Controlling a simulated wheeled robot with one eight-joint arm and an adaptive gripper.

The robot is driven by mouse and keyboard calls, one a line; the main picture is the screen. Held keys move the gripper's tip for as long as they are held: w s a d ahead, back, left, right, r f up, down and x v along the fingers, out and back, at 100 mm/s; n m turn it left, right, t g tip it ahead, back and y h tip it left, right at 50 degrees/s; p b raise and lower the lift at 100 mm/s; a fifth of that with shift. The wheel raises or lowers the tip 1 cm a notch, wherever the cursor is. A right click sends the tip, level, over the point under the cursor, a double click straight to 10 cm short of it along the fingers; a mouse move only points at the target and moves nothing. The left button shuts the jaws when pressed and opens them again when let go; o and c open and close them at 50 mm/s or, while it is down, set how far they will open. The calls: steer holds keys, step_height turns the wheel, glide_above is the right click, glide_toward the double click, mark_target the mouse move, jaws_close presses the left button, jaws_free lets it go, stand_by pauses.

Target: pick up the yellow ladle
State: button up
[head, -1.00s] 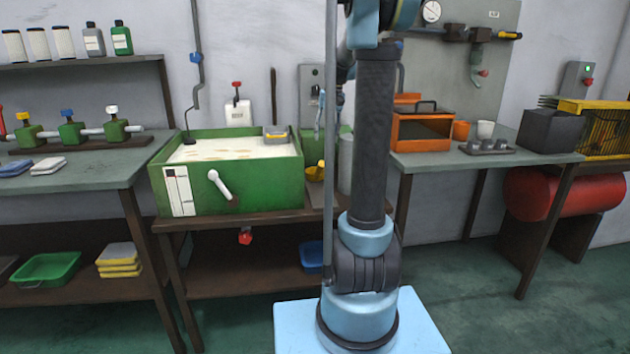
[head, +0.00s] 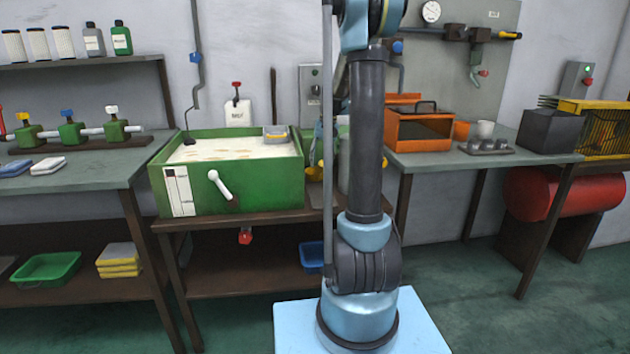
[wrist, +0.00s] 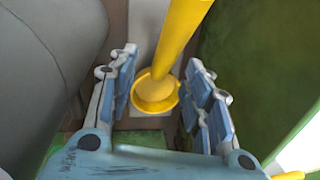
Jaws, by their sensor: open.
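The yellow ladle (wrist: 178,45) shows in the wrist view, with its long handle rising to the top edge and its round cup (wrist: 156,92) below. My gripper (wrist: 163,62) is open, with one blue finger on each side of the ladle and gaps between fingers and ladle. In the head view my arm covers most of this spot. Only a small yellow patch (head: 312,173) shows beside the arm, and I cannot tell which part of the ladle it is.
A green tank (head: 240,193) with pale liquid stands on the brown bench, left of my arm. In the wrist view a green wall (wrist: 245,60) lies close on the right and a grey rounded body (wrist: 40,75) close on the left. An orange box (head: 418,135) stands on the right table.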

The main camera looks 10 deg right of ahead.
mark_target(318, 178)
steer(key=shift+w+a+f, duration=0.1)
steer(key=shift+a+f, duration=0.1)
steer(key=shift+f, duration=0.8)
steer(key=shift+w+a+f, duration=0.1)
steer(key=shift+a+f, duration=0.1)
steer(key=shift+f, duration=0.8)
steer(key=shift+w+a+f, duration=0.1)
steer(key=shift+a+f, duration=0.1)
steer(key=shift+f, duration=0.8)
jaws_close()
